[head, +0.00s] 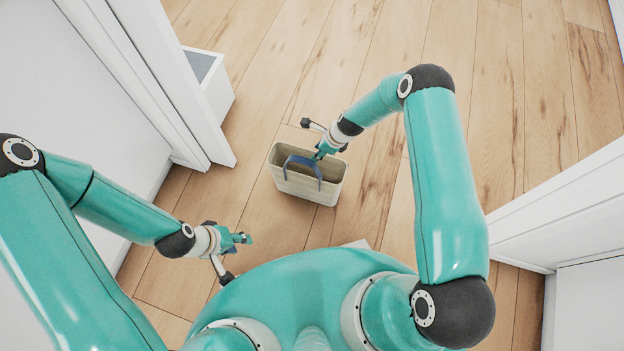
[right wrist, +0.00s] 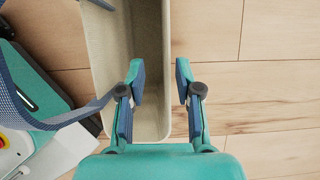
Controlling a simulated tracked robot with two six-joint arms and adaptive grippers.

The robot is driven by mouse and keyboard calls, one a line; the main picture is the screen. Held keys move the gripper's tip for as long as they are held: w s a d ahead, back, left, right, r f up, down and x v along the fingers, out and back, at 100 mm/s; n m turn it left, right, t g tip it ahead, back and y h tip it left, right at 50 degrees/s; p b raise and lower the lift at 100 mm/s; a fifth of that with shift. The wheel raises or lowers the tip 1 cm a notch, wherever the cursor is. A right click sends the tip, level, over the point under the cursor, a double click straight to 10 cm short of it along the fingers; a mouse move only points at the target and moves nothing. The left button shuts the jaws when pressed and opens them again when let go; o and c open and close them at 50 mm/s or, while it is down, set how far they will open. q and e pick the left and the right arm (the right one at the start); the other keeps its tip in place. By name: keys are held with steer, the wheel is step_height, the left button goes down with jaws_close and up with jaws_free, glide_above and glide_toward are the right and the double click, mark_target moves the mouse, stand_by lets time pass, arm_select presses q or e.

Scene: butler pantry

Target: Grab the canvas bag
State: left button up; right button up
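The canvas bag (head: 300,186) is a beige, open-topped, box-shaped bag with a blue strap handle arching over its top. It stands upright on the wooden floor in front of me. My right gripper (head: 325,152) is at the bag's far rim. In the right wrist view, my right gripper (right wrist: 160,88) is open, with one finger over the bag's inside and the other outside the bag's wall (right wrist: 166,50). The blue strap (right wrist: 60,121) shows at the left there. My left gripper (head: 242,240) is empty, left of and nearer than the bag; its finger gap is unclear.
A white box-like unit (head: 212,85) with a grey top stands behind the white door frame (head: 190,90) at the left. Another white frame (head: 550,215) is at the right. The wooden floor (head: 480,60) beyond the bag is clear.

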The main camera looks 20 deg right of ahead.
steer(key=b+x, duration=0.1)
steer(key=x, duration=0.2)
steer(key=b+x, duration=0.1)
steer(key=x, duration=0.2)
steer(key=b+x, duration=0.1)
steer(key=x, duration=0.2)
steer(key=shift+w+d, duration=0.15)
steer(key=shift+w, duration=0.25)
jaws_close()
steer(key=shift+r, duration=0.1)
